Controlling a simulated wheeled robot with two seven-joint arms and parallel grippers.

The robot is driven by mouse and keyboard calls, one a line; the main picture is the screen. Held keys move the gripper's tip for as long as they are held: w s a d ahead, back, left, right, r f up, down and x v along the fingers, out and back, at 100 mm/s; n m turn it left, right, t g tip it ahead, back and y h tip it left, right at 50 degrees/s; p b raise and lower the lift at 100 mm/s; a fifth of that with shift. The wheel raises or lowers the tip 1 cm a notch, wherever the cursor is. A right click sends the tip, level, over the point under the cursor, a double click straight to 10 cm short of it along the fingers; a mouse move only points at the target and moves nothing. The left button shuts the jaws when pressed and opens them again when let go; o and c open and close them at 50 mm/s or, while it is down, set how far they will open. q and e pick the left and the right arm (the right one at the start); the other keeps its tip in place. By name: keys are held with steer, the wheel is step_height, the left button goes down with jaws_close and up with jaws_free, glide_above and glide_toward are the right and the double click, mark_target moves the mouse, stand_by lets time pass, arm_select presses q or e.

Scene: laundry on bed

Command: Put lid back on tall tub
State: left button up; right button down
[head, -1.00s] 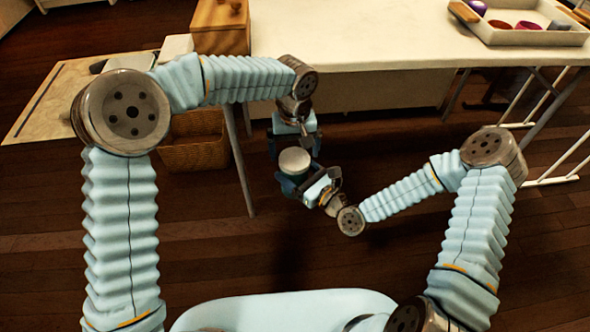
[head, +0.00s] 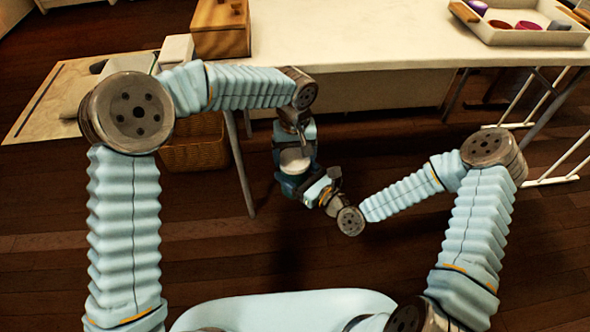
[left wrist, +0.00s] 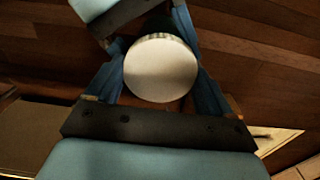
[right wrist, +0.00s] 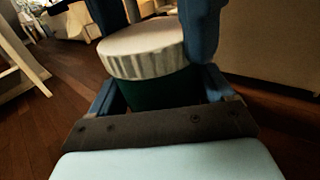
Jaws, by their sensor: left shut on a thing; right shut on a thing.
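The tall tub (right wrist: 155,88) is dark green and upright in the right wrist view. Its white lid (right wrist: 143,46), with a ribbed rim, sits at its top; I cannot tell whether it is fully seated. The lid also shows in the head view (head: 294,163) and, from above, between blue fingers in the left wrist view (left wrist: 160,70). My left gripper (head: 295,154) is shut on the lid from above, one finger on each side. My right gripper (head: 291,185) is shut on the tub's body below the lid. Both are held in the air before the table.
The white table (head: 370,40) stands behind the grippers, its front edge close to my left wrist. A wooden box (head: 221,30) and a tray (head: 525,35) with bowls are on it. A wicker basket (head: 195,153) is on the floor at left. The floor in front is clear.

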arm_select(q)
steer(key=m, duration=0.2)
steer(key=shift+m, duration=0.4)
steer(key=m, duration=0.5)
steer(key=shift+m, duration=0.4)
steer(key=m, duration=0.6)
steer(key=shift+m, duration=0.3)
steer(key=o, duration=1)
step_height(320, 180, up, 12)
